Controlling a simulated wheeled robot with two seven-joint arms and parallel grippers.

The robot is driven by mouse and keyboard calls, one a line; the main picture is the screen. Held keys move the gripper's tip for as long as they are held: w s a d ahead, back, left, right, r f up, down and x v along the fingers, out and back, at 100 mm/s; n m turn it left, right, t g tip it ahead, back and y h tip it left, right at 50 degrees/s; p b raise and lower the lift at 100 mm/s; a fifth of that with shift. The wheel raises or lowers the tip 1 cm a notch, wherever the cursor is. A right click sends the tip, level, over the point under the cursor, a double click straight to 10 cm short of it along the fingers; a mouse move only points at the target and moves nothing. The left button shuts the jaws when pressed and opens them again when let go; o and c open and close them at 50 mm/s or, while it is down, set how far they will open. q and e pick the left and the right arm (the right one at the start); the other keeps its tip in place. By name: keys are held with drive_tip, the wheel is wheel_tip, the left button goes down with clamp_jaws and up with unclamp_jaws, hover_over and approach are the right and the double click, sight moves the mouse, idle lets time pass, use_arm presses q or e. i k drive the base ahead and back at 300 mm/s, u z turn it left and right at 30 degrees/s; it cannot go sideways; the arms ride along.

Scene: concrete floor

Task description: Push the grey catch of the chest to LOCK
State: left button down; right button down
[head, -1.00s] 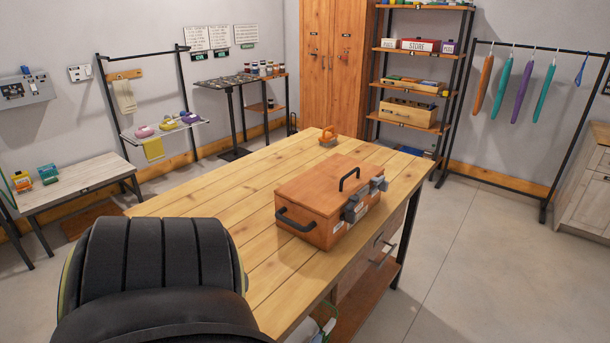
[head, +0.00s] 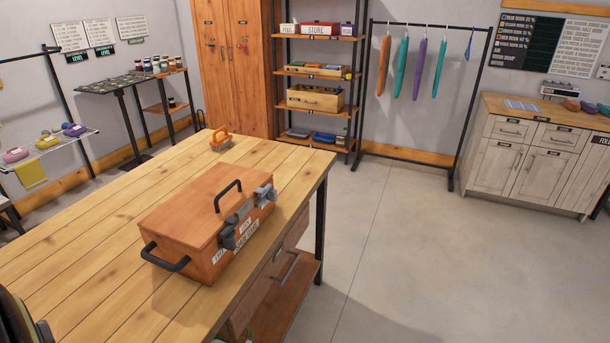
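The chest (head: 185,208) is a brown-orange wooden box with its lid shut, standing on the wooden workbench (head: 90,240). It has a black handle on the lid and another on its left end. Grey catches (head: 236,228) sit on its front face, above white labels; the lettering is too small to read surely, and I cannot tell the catch's position. Neither of my grippers shows in the head view. Only a dark part of my own body shows at the lower left edge.
A drawer with a grey handle (head: 287,270) is under the bench top. Open concrete floor (head: 400,250) lies to the right, up to a pale cabinet (head: 510,160) and a clothes rack (head: 461,130).

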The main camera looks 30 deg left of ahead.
sight(268, 193)
drive_tip(key=i, duration=1.35)
drive_tip(key=u, duration=2)
